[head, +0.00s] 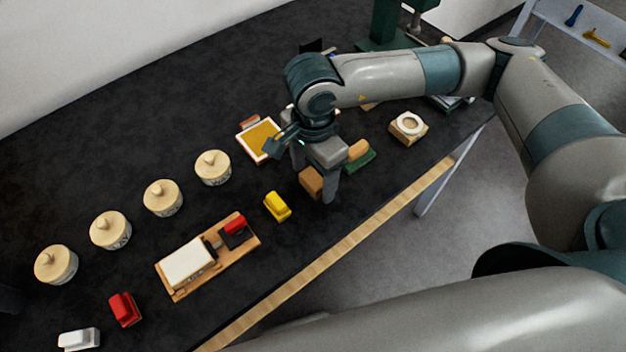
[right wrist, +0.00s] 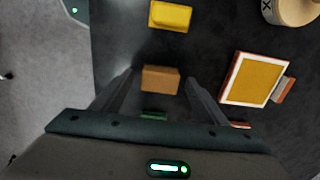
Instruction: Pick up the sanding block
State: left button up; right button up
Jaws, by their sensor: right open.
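The sanding block looks to be the plain brown block (head: 311,183) on the dark bench top, below my right gripper (head: 314,178). My right gripper is open, with its fingers pointing down on either side of the block. In the right wrist view the brown block (right wrist: 160,79) shows in the gap between the two fingertips (right wrist: 159,74), with room on both sides. One finger and the palm hide part of the block in the head view. My left gripper is not seen.
A yellow block (head: 277,206) lies left of the brown block. A green pad (head: 360,160) with a tan piece lies right. A framed yellow panel (head: 258,138) lies behind. Several lidded jars, a wooden board (head: 215,262) and a red block (head: 124,309) stand further left.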

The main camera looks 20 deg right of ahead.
jog(key=shift+c, duration=0.3)
jog(key=c, duration=1)
jog(key=shift+c, duration=0.4)
jog(key=shift+r, duration=0.2)
